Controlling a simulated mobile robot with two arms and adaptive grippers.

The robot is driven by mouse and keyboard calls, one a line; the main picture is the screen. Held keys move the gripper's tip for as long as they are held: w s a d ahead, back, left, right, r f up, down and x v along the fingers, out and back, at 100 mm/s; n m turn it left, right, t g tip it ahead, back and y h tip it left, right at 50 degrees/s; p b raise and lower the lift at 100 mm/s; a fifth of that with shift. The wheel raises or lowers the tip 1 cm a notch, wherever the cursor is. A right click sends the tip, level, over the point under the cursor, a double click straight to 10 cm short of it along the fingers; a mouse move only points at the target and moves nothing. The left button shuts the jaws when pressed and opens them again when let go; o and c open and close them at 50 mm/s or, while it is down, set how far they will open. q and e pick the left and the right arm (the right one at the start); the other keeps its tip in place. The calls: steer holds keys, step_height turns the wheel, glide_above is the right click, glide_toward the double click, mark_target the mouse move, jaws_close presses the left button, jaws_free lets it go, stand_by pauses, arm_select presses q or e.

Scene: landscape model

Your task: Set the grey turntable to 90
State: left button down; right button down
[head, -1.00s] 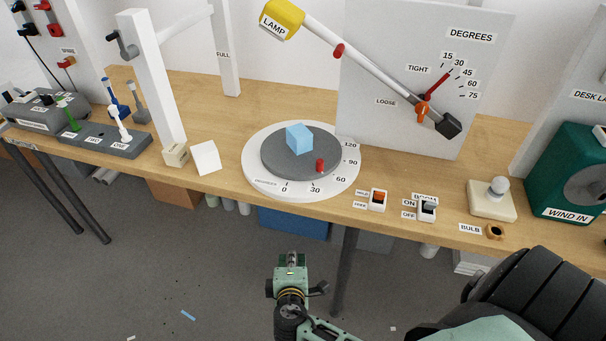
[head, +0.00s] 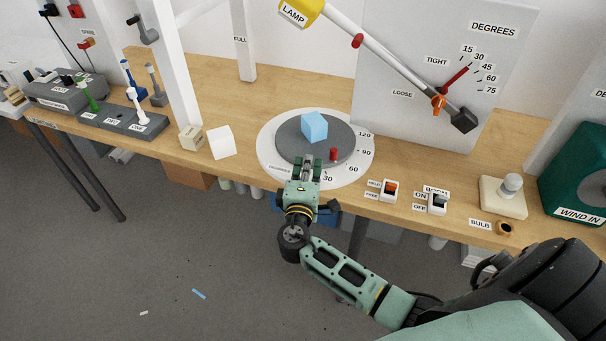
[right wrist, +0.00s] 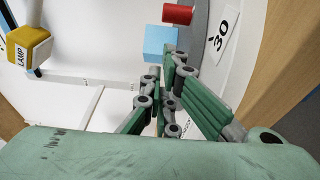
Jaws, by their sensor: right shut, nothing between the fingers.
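The grey turntable (head: 291,147) is a dark disc on a white dial with numbers along its front and right edge. Its red peg (head: 333,155) points at about 60. A light-blue cube (head: 314,127) sits on the disc. My right gripper (head: 309,163) is shut and empty, its fingertips over the disc's near edge, left of the peg; I cannot tell how high. It hides the 0 mark. In the right wrist view, the fingers (right wrist: 172,88) show in front of the cube (right wrist: 158,42), with the red peg (right wrist: 178,13) beyond. My left gripper is out of view.
A switch marked hold and free (head: 390,189) and an on/off switch (head: 437,202) stand right of the dial. A white post (head: 176,70) and small blocks stand left. The lamp arm (head: 390,65) hangs above and behind. The wooden table's front edge lies below the dial.

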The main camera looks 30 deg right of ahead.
steer(key=shift+d+p, duration=0.3)
steer(key=shift+d, duration=1.2)
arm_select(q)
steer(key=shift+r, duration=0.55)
